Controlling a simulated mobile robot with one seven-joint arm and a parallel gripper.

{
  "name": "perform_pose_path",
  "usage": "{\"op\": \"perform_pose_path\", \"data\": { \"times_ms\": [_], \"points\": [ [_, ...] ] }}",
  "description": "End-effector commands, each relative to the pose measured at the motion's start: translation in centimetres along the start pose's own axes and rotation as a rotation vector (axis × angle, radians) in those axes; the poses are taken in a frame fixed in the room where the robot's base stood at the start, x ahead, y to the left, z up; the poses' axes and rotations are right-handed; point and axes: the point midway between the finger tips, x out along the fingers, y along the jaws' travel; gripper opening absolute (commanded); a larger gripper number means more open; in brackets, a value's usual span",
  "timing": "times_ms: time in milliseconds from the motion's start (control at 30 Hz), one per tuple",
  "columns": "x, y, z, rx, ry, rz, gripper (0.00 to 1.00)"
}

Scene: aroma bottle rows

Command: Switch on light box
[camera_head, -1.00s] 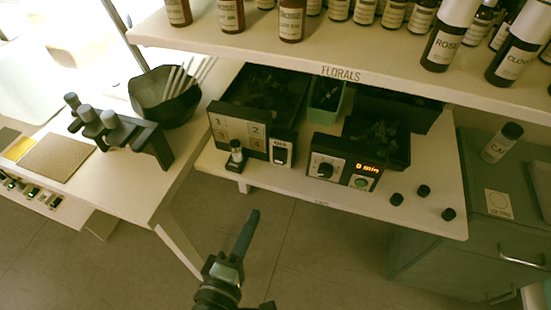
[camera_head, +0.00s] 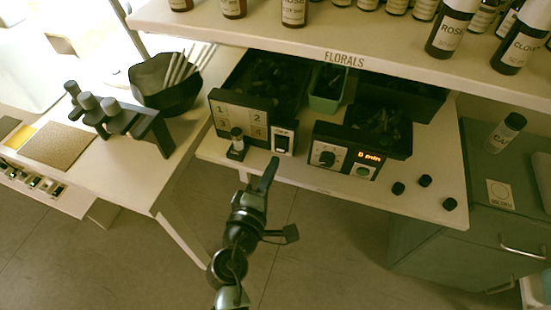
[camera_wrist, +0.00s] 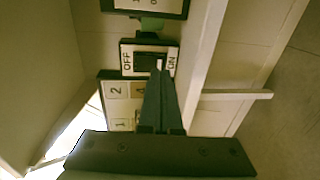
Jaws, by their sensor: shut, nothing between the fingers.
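The light box (camera_head: 240,120) is a dark box front with pale tiles numbered 1 to 4, on the low shelf. Its tiles look dull, not glowing. Beside it is a switch (camera_head: 283,140) in a dark frame. My gripper (camera_head: 269,170) is shut and empty, just in front of and below the switch. In the wrist view its fingertips (camera_wrist: 159,75) overlap the ON side; I cannot tell whether they touch.
A timer unit (camera_head: 345,158) reading 0 min sits to the right. The upper FLORALS shelf (camera_head: 300,40) overhangs behind. Open floor lies in front.

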Motion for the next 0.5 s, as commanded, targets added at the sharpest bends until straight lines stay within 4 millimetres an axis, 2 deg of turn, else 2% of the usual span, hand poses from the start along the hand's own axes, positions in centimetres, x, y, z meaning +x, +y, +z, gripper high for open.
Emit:
{"op": "perform_pose_path", "data": {
  "times_ms": [33, 200, 500],
  "points": [
    [0.8, 0.1, 0.0, 0.0, 0.0, 0.002, 0.0],
    [2.3, 0.0, 0.0, 0.0, 0.0, 0.0, 0.0],
    [2.7, 0.0, 0.0, 0.0, 0.001, -0.001, 0.0]
  ]
}}
